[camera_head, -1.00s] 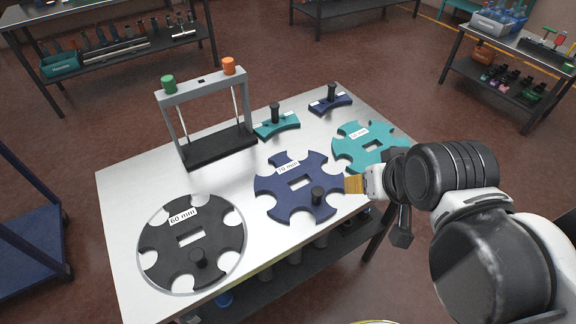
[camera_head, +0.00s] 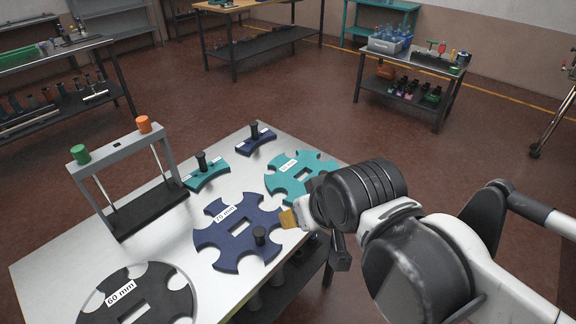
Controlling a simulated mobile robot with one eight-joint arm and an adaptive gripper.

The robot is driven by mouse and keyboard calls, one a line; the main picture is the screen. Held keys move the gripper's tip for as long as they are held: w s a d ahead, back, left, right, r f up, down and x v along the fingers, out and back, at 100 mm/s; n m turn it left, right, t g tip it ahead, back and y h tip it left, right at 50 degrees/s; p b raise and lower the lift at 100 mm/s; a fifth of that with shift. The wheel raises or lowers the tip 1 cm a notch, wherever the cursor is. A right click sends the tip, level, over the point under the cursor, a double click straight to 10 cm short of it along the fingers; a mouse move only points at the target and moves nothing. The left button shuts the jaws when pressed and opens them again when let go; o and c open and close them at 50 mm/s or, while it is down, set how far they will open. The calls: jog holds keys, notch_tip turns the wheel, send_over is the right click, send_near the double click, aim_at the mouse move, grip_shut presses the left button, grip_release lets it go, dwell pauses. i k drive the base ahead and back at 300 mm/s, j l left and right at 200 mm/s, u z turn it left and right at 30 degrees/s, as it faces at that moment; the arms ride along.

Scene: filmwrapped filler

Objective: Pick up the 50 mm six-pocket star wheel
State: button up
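The teal star wheel (camera_head: 281,183) lies flat at the right end of the steel table; its white label is too small to read for certain. The other wheels on the table are a dark blue one marked 70 mm (camera_head: 212,238) and a black one marked 60 mm (camera_head: 167,304). My gripper (camera_head: 288,218) shows as a tan tip at the blue wheel's right edge in the picture, in front of and below the teal wheel. My arm covers the teal wheel's right side. Nothing shows in the gripper, and its finger opening is hidden.
A grey frame (camera_head: 118,147) with green and orange knobs stands at the table's left. A teal curved guide (camera_head: 206,178) and a blue one (camera_head: 256,143), each with a black knob, lie behind the wheels. Side benches stand farther back with open floor between.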

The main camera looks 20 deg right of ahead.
aim_at(287, 168)
jog(key=j+z, duration=0.15)
jog(key=z, duration=0.35)
jog(key=j+z, duration=0.15)
jog(key=z, duration=0.35)
jog(key=j+z, duration=0.1)
jog(key=z, duration=0.4)
jog(key=k+j+z, duration=0.1)
jog(key=z, duration=0.35)
